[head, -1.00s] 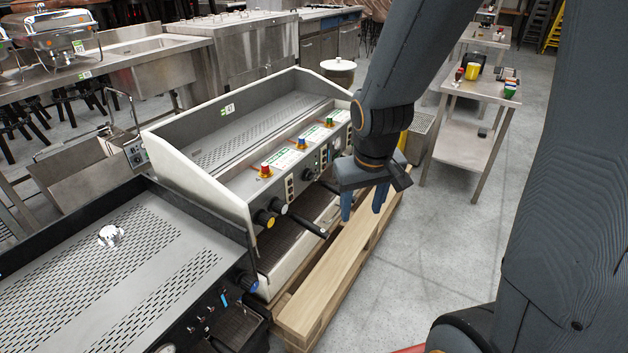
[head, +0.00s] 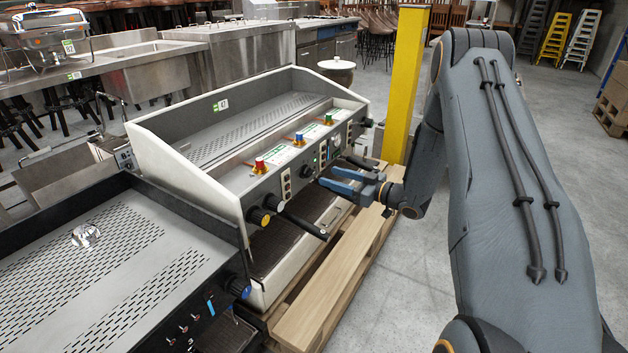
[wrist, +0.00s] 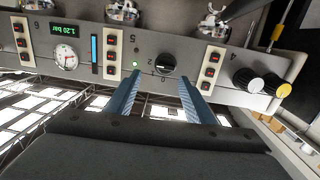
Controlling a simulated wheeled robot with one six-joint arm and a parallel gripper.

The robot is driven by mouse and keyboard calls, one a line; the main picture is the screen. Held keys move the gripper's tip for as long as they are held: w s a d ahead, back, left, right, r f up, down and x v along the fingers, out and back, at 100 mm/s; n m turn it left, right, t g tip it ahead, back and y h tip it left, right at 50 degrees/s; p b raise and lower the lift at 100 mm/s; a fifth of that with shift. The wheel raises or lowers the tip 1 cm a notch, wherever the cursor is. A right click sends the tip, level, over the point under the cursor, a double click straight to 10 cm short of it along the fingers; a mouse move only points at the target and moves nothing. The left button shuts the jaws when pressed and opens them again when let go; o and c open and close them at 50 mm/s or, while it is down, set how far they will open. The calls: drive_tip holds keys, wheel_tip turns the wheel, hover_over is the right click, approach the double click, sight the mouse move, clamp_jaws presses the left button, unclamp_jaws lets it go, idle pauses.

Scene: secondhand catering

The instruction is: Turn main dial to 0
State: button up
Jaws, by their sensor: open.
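The main dial (wrist: 166,64) is a round black knob on the light grey front panel of the coffee machine. The numbers 0, 1 and 2 are printed around its lower-left side in the upside-down wrist view. I cannot tell for sure which number it points at. In the head view the dial (head: 307,171) is a small dark knob on the machine's front. My gripper (wrist: 159,78) is open, its two blue fingers apart and pointing at the panel, with the dial between and just beyond their tips. In the head view my gripper (head: 328,177) is in front of the machine.
The coffee machine (head: 150,150) stands on a wooden pallet (head: 325,285). Beside the dial are button columns (wrist: 210,68), a green light, a pressure gauge (wrist: 65,60) and yellow and white-capped knobs (wrist: 247,80). A yellow post (head: 405,80) stands behind my arm. Open floor lies right.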

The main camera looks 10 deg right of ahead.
sight(312, 173)
drive_tip(key=shift+y, duration=0.6)
drive_tip(key=x, duration=0.7)
drive_tip(key=shift+s+a+f, duration=0.2)
drive_tip(key=shift+a+f, duration=0.1)
drive_tip(key=shift+f, duration=0.05)
drive_tip(key=c, duration=1.1)
